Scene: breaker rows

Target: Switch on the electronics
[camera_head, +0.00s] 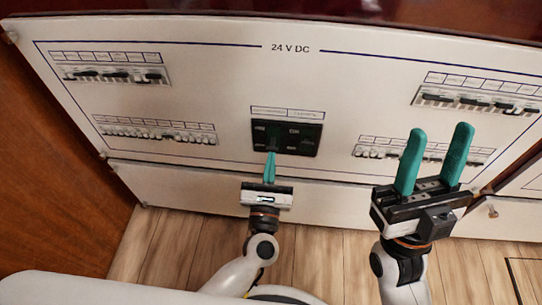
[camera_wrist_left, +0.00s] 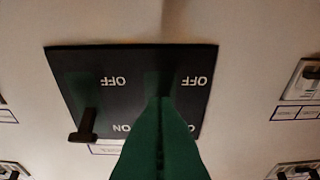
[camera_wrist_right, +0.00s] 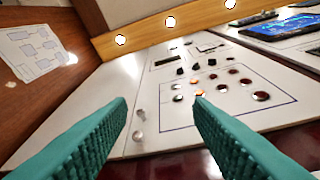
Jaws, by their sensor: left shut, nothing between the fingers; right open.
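A black switch plate (camera_head: 302,138) sits low in the middle of the white "24 V DC" panel (camera_head: 225,85). In the left wrist view the plate (camera_wrist_left: 140,62) shows two OFF labels and, upside down, ON labels. One dark lever (camera_wrist_left: 86,124) sticks out on the left, its tip level with the ON row. Any second lever is hidden behind my fingers. My left gripper (camera_head: 271,156) is shut and empty, its tips in front of the plate's lower left part; I cannot tell whether they touch. My right gripper (camera_head: 440,128) is open and empty before the panel's right side.
Rows of breakers flank the plate: upper left (camera_head: 115,75), lower left (camera_head: 158,134), upper right (camera_head: 478,102), and lower right, partly behind my right fingers. A wooden wall (camera_head: 50,170) stands at left. The right wrist view shows a panel with knobs (camera_wrist_right: 232,72) and a screen (camera_wrist_right: 285,28).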

